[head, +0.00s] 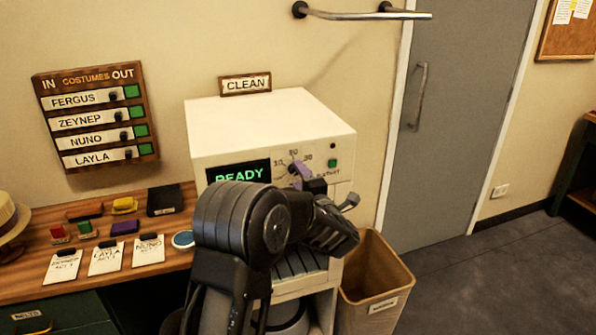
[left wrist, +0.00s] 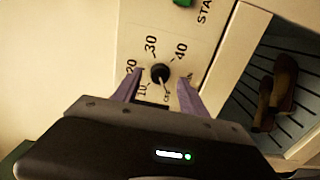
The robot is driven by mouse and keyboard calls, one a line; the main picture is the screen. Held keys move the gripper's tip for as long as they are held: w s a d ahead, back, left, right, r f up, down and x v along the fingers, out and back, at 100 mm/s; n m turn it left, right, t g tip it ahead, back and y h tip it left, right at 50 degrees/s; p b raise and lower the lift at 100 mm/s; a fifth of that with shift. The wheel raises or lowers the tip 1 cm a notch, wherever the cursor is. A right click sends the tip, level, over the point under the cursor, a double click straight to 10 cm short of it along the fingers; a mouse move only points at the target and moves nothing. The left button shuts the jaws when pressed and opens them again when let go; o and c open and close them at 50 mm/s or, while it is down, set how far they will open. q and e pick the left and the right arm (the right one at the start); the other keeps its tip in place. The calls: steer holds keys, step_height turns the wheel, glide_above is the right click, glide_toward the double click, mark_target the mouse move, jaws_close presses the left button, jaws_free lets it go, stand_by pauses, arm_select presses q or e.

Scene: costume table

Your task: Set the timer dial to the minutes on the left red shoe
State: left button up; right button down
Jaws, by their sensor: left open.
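The timer dial is a small black knob (left wrist: 160,73) on the pale front panel of a white machine (head: 262,122). Marks 10, 20, 30 and 40 ring it in the left wrist view, and its light pointer line faces down toward the small OFF mark. My left gripper (left wrist: 158,90) is open, with one purple finger on each side of the knob, apparently clear of it. In the head view the left gripper (head: 302,172) is at the panel and partly covers the dial. Brownish shoes (left wrist: 282,85) lie in the slatted compartment; no minutes are readable on them.
The machine's display (head: 238,173) reads READY. A green start button (head: 332,163) sits right of the dial. A wooden table (head: 30,275) at left holds cards and small coloured items. A waste bin (head: 372,290) stands beside the machine; the floor at right is clear.

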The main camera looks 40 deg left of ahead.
arm_select(q)
steer(key=shift+w+a, duration=0.45)
steer(key=shift+a, duration=0.15)
jaws_close()
